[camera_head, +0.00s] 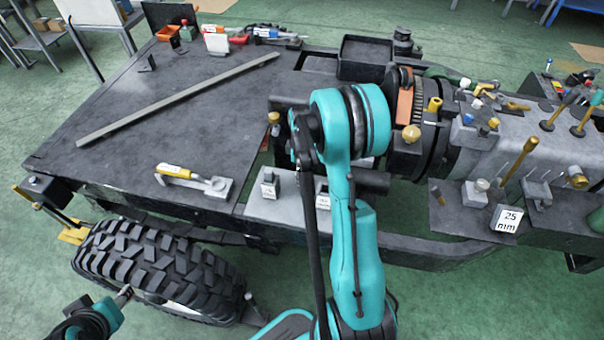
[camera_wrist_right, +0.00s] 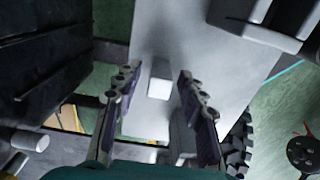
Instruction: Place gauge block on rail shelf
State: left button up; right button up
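Small grey blocks with white labels stand on a light grey plate (camera_head: 270,209) at the frame's near edge. One block (camera_head: 269,186) is left of my right arm and another (camera_head: 322,197) is partly behind it. The labels are too small to read. In the right wrist view, my right gripper (camera_wrist_right: 158,75) is open, with a pale block (camera_wrist_right: 159,78) between its fingers, not visibly gripped. A dark shelf plate (camera_head: 452,214) with a "25 mm" card (camera_head: 507,219) is at the right. My left gripper (camera_head: 122,298) is low at the left, its fingers unclear.
A yellow-handled tool (camera_head: 178,173) and a long grey bar (camera_head: 180,100) lie on the dark chassis top. A large tyre (camera_head: 155,268) is at the near left. The shelf side is crowded with upright gold rods (camera_head: 518,168), knobs and a large cylinder assembly. A black tray (camera_head: 366,58) stands behind.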

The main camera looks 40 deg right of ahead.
jog(key=shift+r, duration=0.25)
notch_tip(320, 180, up, 12)
jog(key=p, duration=0.5)
jog(key=s+a+r+m+t, duration=0.3)
jog(key=s+a+r+m, duration=0.15)
jog(key=a+r, duration=0.75)
jog(key=s+a+m+t, duration=0.3)
jog(key=s+a, duration=0.5)
jog(key=a, duration=0.3)
jog(key=shift+f+t, duration=0.4)
jog(key=shift+t, duration=0.2)
jog(key=shift+s, duration=0.1)
